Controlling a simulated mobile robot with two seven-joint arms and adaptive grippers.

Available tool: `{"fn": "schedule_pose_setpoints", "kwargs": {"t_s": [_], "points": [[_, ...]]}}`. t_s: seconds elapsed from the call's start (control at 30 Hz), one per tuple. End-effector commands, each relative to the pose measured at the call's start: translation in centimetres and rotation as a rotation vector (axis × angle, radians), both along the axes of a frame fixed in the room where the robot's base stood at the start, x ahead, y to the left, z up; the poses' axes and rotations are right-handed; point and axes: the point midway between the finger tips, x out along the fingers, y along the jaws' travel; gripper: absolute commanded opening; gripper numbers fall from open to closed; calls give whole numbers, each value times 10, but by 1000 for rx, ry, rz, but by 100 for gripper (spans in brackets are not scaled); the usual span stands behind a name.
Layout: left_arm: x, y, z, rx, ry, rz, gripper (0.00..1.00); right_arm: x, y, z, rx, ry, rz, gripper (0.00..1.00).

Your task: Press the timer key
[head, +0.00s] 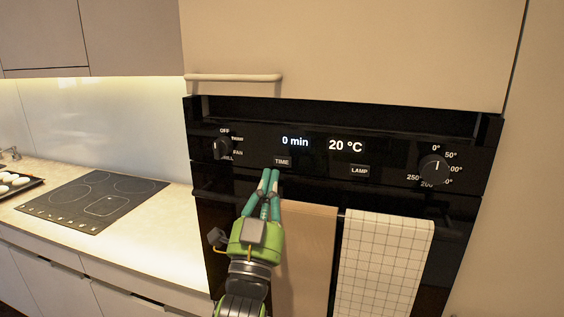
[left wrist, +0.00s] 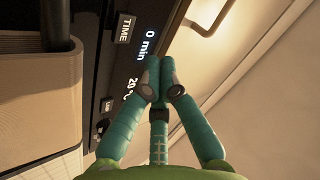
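The timer key (head: 283,161), marked TIME, is a small dark button on the black oven panel (head: 320,178), under the display reading 0 min (head: 295,141). My left gripper (head: 270,174) is green with teal fingers, and its fingertips are together and empty. In the head view the tips show just below and left of the key. In the left wrist view the key (left wrist: 125,28) is at the upper left, and the left gripper's fingertips (left wrist: 160,62) show beside the 0 min display. I cannot tell whether they touch the panel. My right gripper is in neither view.
A LAMP key (head: 359,171) and two knobs, left (head: 222,148) and right (head: 434,169), share the panel. Brown and checked towels (head: 385,262) hang below. A cabinet handle (head: 233,77) sticks out above. A cooktop (head: 95,199) lies on the left counter.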

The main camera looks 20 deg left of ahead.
Motion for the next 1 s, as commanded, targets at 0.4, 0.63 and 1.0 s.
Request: {"fn": "schedule_pose_setpoints", "kwargs": {"t_s": [0.4,0.63,1.0], "points": [[-1,1,1,56,-1,29,0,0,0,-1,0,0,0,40],[-13,6,5,531,-19,289,0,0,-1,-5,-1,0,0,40],[-39,8,6,1451,-131,851,0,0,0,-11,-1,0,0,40]]}}
